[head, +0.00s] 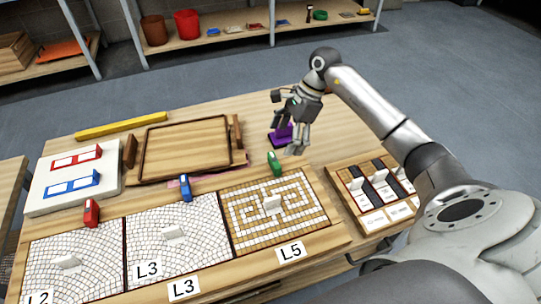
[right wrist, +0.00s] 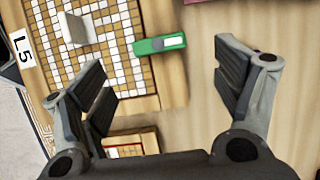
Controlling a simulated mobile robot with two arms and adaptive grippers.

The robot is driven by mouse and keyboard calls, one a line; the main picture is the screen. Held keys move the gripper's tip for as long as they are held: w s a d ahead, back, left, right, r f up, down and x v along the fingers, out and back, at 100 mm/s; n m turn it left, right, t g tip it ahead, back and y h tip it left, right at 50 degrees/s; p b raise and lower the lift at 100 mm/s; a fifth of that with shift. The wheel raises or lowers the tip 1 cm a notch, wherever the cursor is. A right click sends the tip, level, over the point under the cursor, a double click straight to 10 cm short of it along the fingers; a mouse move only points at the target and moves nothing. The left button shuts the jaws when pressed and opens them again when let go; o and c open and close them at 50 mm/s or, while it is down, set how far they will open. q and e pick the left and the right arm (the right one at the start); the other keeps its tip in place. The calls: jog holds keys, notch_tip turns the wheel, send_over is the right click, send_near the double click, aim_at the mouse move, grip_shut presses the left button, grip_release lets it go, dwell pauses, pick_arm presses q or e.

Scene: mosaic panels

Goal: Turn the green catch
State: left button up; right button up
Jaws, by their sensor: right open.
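The green catch (head: 274,163) sits at the top edge of the mosaic panel labelled L5 (head: 318,214). In the right wrist view the green catch (right wrist: 159,45) lies with its left end over the panel's edge and a pale inset on its right end. My right gripper (head: 290,146) is above the table just right of the catch. In the right wrist view its two fingers (right wrist: 165,85) are wide apart with nothing between them; the catch shows beyond them, in the gap. My left gripper is not in view.
A blue catch (head: 185,188) and a red catch (head: 92,212) sit on the neighbouring panels. A wooden tray (head: 186,146) lies behind, with a purple object (head: 279,137) to its right. A sample box (head: 372,188) stands at the right.

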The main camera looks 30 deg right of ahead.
aim_at(275, 159)
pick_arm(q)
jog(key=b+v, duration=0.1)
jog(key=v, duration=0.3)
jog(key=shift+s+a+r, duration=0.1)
pick_arm(e)
jog(key=x, duration=0.9)
jog(key=shift+s+a, duration=0.1)
jog(key=shift+c, duration=0.4)
jog(key=c, duration=0.9)
jog(key=shift+c, duration=0.2)
